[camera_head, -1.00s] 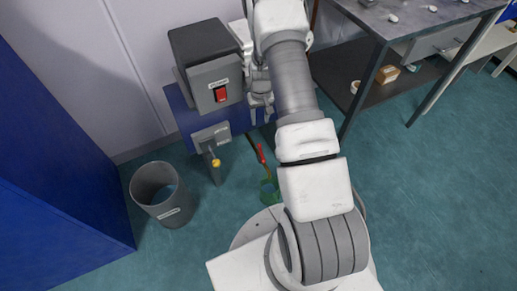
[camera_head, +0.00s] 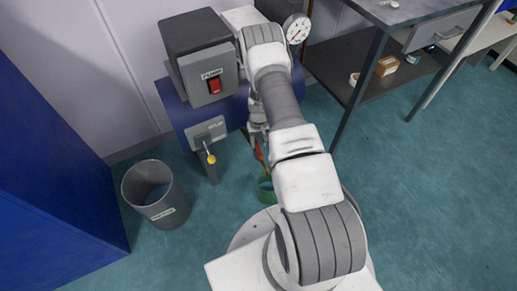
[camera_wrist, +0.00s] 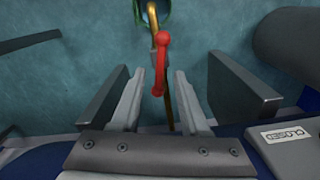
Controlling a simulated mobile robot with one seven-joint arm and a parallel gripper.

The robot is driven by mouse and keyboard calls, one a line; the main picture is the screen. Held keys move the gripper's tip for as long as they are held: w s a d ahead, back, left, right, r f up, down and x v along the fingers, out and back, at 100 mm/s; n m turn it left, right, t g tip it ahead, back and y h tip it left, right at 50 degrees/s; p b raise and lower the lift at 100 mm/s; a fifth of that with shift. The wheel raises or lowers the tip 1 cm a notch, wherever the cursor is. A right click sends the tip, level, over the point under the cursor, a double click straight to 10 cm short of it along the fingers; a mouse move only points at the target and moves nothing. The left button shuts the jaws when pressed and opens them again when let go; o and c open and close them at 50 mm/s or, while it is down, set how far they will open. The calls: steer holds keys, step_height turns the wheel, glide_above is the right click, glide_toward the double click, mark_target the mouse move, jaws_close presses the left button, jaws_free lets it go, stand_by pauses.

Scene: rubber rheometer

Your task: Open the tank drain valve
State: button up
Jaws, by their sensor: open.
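The drain valve shows as a red lever (camera_wrist: 162,62) on a thin brass pipe (camera_wrist: 153,15) in the wrist view. In the head view the red lever (camera_head: 258,151) is partly hidden by my gripper. My gripper (camera_wrist: 157,82) is open, with one finger on each side of the lever's lower end in the picture. I see no finger touching it, and cannot tell whether the fingertips are level with it. A label reading CLOSED (camera_wrist: 285,134) is at the right of the wrist view. A green container (camera_head: 266,190) stands on the floor below the pipe.
A blue unit (camera_head: 178,110) carries a dark box with a red switch (camera_head: 214,86). A yellow-tipped handle (camera_head: 211,159) juts out in front. A grey bin (camera_head: 168,212) stands left, beside a blue cabinet (camera_head: 40,190). A pressure gauge (camera_head: 297,29) and a metal table (camera_head: 385,12) are at right.

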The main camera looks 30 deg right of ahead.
mark_target(258, 148)
steer(key=shift+f+b, duration=0.3)
steer(key=shift+f, duration=1.2)
steer(key=shift+c, duration=0.2)
jaws_close()
